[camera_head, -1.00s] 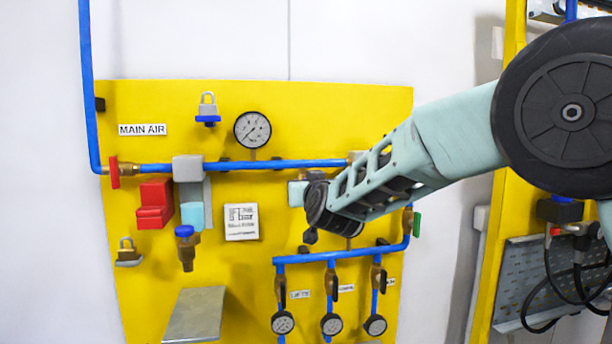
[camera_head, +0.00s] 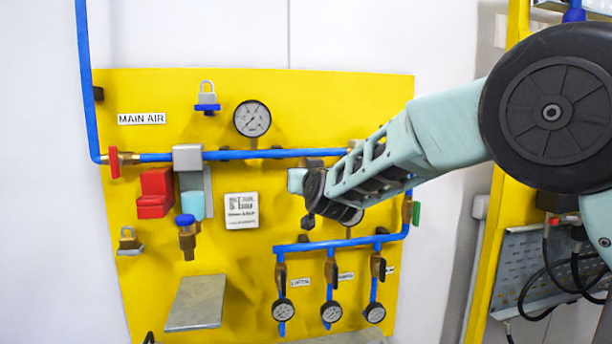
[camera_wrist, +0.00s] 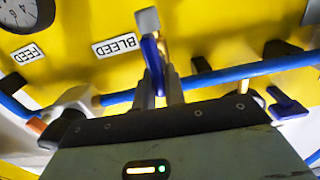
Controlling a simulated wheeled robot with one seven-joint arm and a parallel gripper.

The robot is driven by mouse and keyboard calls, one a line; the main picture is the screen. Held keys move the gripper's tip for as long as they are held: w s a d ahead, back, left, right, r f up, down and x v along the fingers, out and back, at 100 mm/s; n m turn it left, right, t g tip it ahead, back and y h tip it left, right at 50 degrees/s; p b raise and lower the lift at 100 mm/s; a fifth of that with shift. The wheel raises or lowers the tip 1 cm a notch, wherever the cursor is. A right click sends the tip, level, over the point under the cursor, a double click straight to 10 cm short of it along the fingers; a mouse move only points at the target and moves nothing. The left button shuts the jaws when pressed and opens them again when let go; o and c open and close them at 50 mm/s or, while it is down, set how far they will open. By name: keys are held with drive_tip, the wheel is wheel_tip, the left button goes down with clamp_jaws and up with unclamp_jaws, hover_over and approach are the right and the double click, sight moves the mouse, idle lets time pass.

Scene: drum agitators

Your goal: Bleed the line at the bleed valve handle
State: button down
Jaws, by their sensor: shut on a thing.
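In the wrist view my gripper (camera_wrist: 160,88) is shut on the bleed valve handle (camera_wrist: 152,62), a narrow blue lever. Its lower part lies between the two fingertips. Its upper part stands clear of them, beside a brass stem and a pale grey block (camera_wrist: 146,20). A label reading BLEED (camera_wrist: 115,45) is on the yellow panel just left of it and appears upside down. In the head view my arm ends in front of the panel's right half, and the fingers and handle are hidden there.
The yellow panel (camera_head: 130,290) carries a blue main pipe (camera_head: 250,154), a large gauge (camera_head: 252,118), a red valve handle (camera_head: 114,162) and several small gauges below. In the wrist view another blue lever (camera_wrist: 288,104) is at right. A metal shelf (camera_head: 197,303) is at lower left.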

drive_tip(key=m+b, duration=0.2)
drive_tip(key=b, duration=0.1)
drive_tip(key=m+b, duration=0.1)
drive_tip(key=shift+d+f, duration=0.3)
drive_tip(key=shift+f, duration=0.05)
drive_tip(key=m+b, duration=0.4)
drive_tip(key=f+m+b, duration=0.1)
drive_tip(key=m+b, duration=0.2)
drive_tip(key=m, duration=0.2)
drive_tip(key=d+m+b, duration=0.1)
drive_tip(key=m+b, duration=0.3)
drive_tip(key=m, duration=0.1)
drive_tip(key=shift+w+d+f+b, duration=0.1)
drive_tip(key=shift+w+f+b, duration=0.1)
drive_tip(key=shift+w+b, duration=0.1)
drive_tip(key=shift+m, duration=0.4)
drive_tip(key=c, duration=1.5)
unclamp_jaws()
drive_tip(key=shift+o, duration=0.2)
drive_tip(key=shift+s, duration=0.1)
drive_tip(key=b+v, duration=0.5)
drive_tip(key=v, duration=1.2)
drive_tip(key=shift+s, duration=0.2)
